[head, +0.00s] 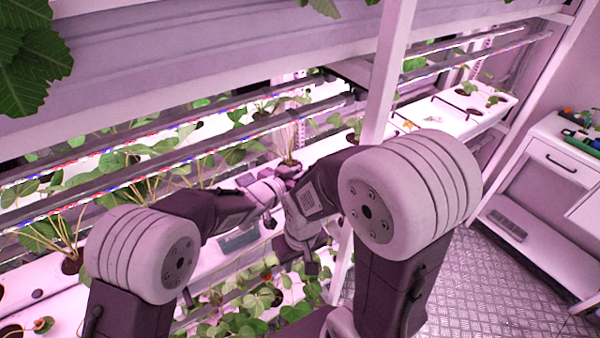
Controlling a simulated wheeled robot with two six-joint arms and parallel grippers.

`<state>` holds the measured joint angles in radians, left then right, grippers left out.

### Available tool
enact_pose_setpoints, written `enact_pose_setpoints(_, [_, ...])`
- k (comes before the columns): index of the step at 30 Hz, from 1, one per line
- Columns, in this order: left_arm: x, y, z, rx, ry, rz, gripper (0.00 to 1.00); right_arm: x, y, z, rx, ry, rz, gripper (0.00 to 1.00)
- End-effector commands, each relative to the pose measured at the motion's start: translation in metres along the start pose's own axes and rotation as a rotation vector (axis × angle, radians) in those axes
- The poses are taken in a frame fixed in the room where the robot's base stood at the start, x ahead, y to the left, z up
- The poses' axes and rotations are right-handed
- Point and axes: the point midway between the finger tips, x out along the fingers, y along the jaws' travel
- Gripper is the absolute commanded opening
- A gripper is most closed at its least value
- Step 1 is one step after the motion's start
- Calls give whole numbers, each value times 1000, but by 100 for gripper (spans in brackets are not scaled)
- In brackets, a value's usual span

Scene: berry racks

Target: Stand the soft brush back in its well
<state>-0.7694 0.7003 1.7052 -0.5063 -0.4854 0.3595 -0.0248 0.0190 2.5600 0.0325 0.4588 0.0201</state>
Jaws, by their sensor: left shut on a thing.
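My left gripper (287,172) is the higher one, out over the white planting channel near the rack's post. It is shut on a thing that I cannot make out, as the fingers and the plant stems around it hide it. My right gripper (300,240) is just below it and points down in front of the channel. Its fingers are small and dark here, and I cannot tell whether they are open or shut. I cannot make out the soft brush or its well in this view.
Strawberry plants (70,240) stand in the channel on the left, with more leaves (240,310) on a lower level. A pale post (388,75) rises close to my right arm. A white cabinet (560,150) with small items on top stands at the right. The metal floor (470,300) is clear.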

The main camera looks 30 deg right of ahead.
Motion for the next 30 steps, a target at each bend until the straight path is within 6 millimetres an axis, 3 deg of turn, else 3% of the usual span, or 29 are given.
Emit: enact_pose_setpoints(30, [10, 0, 25, 0, 0, 0, 0, 22, 0, 2, 0, 0, 0, 36])
